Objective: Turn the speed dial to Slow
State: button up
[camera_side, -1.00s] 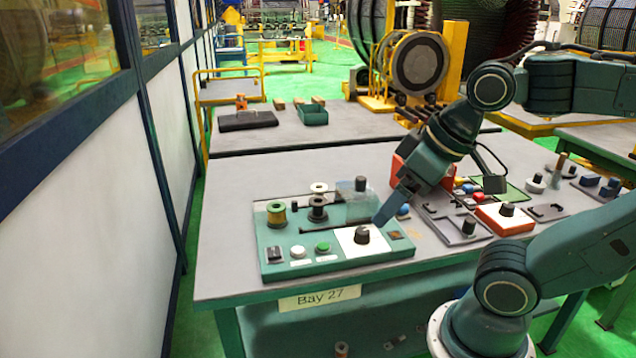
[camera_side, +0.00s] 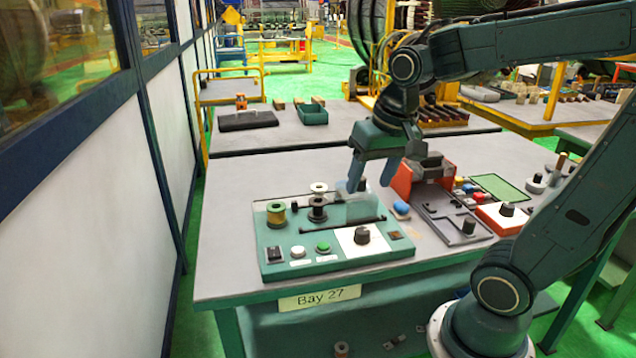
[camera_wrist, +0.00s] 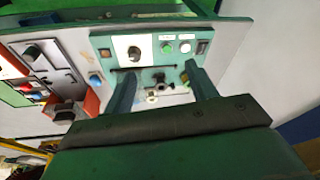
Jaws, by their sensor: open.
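The likely speed dial is a black knob (camera_side: 362,236) on a white plate at the front right of the green control panel (camera_side: 300,262). The knob also shows in the wrist view (camera_wrist: 134,53), upper left of centre. Its labels and pointer are too small to read, so I cannot tell its setting. My gripper (camera_side: 371,182) is open and empty, fingers pointing down, above the back right of the panel and behind the dial. In the wrist view my two fingers (camera_wrist: 160,73) are spread apart, with the dial beyond them and not between them.
An orange box with a knob (camera_side: 503,218) and an orange-red block (camera_side: 405,178) stand to the right. The grey tabletop left of the panel is clear.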

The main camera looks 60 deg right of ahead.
aim_at(362, 231)
jog(key=w+d+f+m+g, duration=0.1)
jog(key=w+d+f+m, duration=0.1)
jog(key=d+f+m, duration=0.1)
jog(key=w+d+f+m+g, duration=0.2)
jog(key=w+d+f+m, duration=0.1)
jog(key=d, duration=0.5)
jog(key=shift+w+d+f+m+y, duration=0.2)
jog(key=shift+f+m+y, duration=0.25)
jog(key=shift+m, duration=0.45)
jog(key=shift+f, duration=0.15)
jog(key=shift+f, duration=6.75)
jog(key=c, duration=1)
